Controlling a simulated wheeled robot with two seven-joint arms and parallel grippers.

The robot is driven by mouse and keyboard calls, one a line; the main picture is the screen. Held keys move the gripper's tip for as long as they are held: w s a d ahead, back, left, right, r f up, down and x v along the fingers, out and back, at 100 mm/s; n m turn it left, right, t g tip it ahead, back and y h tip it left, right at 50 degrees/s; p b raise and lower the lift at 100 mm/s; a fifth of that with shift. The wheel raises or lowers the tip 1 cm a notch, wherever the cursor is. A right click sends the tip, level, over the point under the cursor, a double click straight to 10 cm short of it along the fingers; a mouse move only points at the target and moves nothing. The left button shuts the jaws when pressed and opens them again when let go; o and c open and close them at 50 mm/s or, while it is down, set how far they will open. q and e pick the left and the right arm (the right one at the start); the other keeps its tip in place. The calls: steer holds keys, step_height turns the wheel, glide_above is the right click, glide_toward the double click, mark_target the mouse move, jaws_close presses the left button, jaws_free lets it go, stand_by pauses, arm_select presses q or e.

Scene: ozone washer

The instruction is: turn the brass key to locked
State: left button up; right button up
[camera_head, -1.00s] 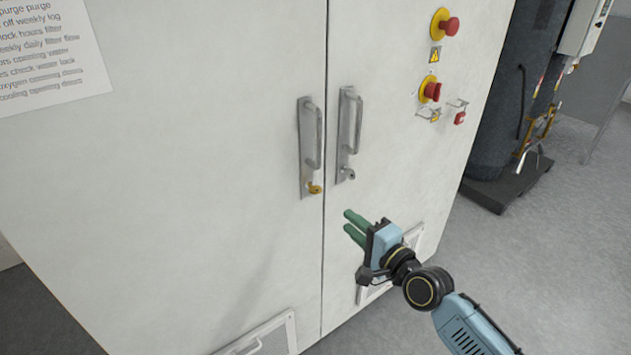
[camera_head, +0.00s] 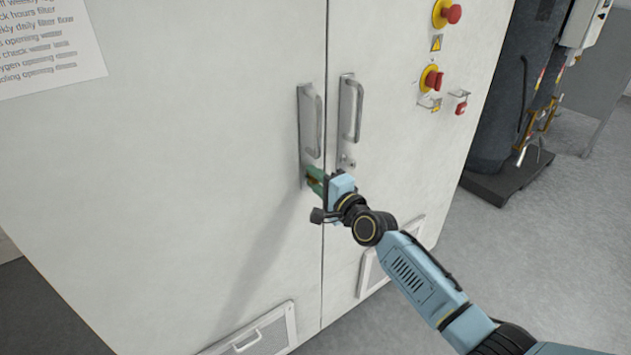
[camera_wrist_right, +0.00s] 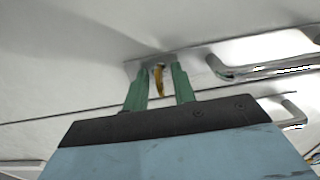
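The brass key (camera_wrist_right: 160,80) sits in the lock at the lower end of the left door's handle plate (camera_head: 303,135). In the right wrist view it stands between the two green fingers of my right gripper (camera_wrist_right: 160,88). The fingers are apart, with a gap showing on each side of the key. In the head view my right gripper (camera_head: 315,180) is at the lock and mostly hides the key; its fingertips are close to the plate. My left gripper is not in view.
The right door has its own handle (camera_head: 355,108) and a silver lock (camera_head: 346,161) close to my right gripper. Red emergency buttons (camera_head: 433,79) are on the cabinet's upper right. A vent panel (camera_head: 262,335) is low on the left door.

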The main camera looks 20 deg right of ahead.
steer(key=shift+w, duration=0.1)
steer(key=shift+c, duration=0.3)
jaws_close()
steer(key=shift+n, duration=0.3)
steer(key=n, duration=0.3)
steer(key=shift+n, duration=0.3)
steer(key=n, duration=0.3)
steer(key=shift+n, duration=0.4)
steer(key=n+p, duration=0.1)
steer(key=n, duration=0.4)
steer(key=shift+n+p, duration=0.45)
steer(key=shift+n, duration=1.95)
